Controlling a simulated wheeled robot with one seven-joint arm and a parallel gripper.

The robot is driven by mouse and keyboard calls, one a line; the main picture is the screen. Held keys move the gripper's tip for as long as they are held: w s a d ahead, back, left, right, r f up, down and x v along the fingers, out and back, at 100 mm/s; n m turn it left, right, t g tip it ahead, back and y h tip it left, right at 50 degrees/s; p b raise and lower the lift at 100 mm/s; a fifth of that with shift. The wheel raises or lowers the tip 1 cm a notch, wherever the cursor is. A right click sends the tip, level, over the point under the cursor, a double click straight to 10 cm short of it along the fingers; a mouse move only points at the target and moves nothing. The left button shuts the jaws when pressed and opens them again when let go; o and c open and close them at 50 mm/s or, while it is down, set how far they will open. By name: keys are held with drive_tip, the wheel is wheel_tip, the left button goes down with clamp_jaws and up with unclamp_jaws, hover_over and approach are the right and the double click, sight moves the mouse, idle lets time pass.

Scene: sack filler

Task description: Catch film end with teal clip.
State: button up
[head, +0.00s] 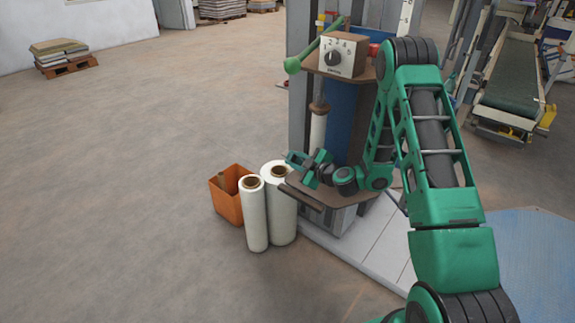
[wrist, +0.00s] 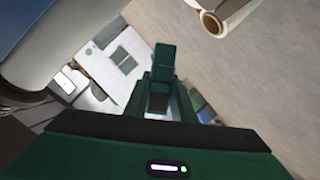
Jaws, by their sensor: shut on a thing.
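My gripper (head: 311,168) is over the front left of the machine's brown shelf, its jaws pointing left. It is shut on a small teal piece, which I take for the teal clip (wrist: 164,54); it sticks out past the fingers in the wrist view. The clip's colour is close to that of my fingers, so its outline is hard to tell. A narrow white film roll (head: 318,132) stands upright on the machine behind my gripper. A large pale roll also fills the upper left of the wrist view (wrist: 75,40), apart from the clip. I cannot make out a loose film end.
Two white rolls (head: 254,215) with brown cores stand on the floor left of the shelf (head: 318,196), close below my gripper. An orange bin (head: 228,207) is behind them. A control box (head: 342,56) and a green-knobbed lever (head: 293,65) are above.

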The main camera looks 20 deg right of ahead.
drive_tip(key=shift+w+d, duration=0.7)
drive_tip(key=shift+d, duration=0.25)
drive_tip(key=shift+w+d, duration=0.7)
drive_tip(key=shift+d, duration=0.25)
drive_tip(key=shift+w+d, duration=0.35)
drive_tip(key=shift+d, duration=0.2)
drive_tip(key=shift+w+d, duration=0.3)
drive_tip(key=shift+d, duration=0.2)
idle(0.5)
drive_tip(key=shift+s+a, duration=0.9)
drive_tip(key=shift+a, duration=0.35)
drive_tip(key=shift+s+a, duration=0.85)
drive_tip(key=shift+a, duration=0.45)
drive_tip(key=shift+s+a, duration=0.9)
drive_tip(key=shift+a, duration=0.35)
drive_tip(key=shift+s+d+r, duration=0.1)
drive_tip(key=shift+d+r, duration=0.15)
drive_tip(key=shift+r, duration=0.1)
drive_tip(key=s+d+r, duration=0.3)
drive_tip(key=r, duration=0.3)
drive_tip(key=s+d+r+m+h, duration=0.1)
drive_tip(key=s+d+r, duration=0.2)
drive_tip(key=r, duration=0.3)
drive_tip(key=shift+s+d+r, duration=0.15)
drive_tip(key=shift+s+d, duration=0.25)
